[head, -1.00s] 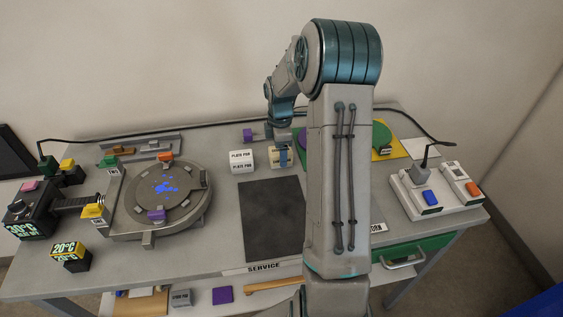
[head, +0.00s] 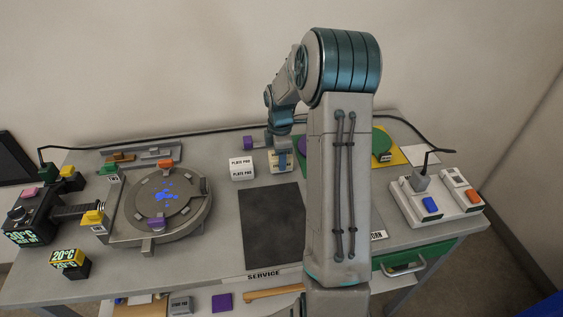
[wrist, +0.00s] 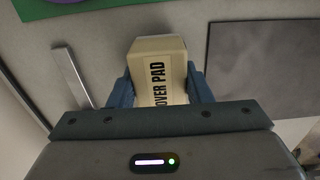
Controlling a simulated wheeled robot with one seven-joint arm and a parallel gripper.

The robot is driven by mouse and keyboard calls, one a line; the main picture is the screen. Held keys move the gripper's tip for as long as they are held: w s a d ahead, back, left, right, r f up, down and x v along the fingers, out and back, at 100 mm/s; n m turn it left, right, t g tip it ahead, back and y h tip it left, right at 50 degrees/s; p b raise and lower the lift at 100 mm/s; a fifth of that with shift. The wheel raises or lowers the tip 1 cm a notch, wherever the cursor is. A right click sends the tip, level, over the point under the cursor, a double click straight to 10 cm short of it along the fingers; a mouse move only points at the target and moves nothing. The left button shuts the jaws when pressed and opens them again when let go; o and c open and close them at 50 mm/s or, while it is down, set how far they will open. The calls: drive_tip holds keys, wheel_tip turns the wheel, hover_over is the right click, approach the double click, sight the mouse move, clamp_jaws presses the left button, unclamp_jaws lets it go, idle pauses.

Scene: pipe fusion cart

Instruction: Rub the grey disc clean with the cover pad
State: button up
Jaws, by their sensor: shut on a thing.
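The grey disc (head: 180,207) lies in the round fixture on the left of the cart in the head view, with blue spots (head: 166,193) spread over its middle. My gripper (head: 281,152) is well to the right of the disc, behind the black mat. In the wrist view my gripper (wrist: 160,85) is shut on the cover pad (wrist: 157,52), a cream block with a dark-lettered label, held between two blue fingers. The cover pad also shows small in the head view (head: 281,163). Whether it touches the tabletop, I cannot tell.
A white plate pad block (head: 241,168) stands just left of my gripper. A black mat (head: 270,228) lies in front. A socket box (head: 436,196) stands at the right.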

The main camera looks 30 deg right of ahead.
drive_tip(key=shift+r+p, duration=1.85)
drive_tip(key=shift+r, duration=1.05)
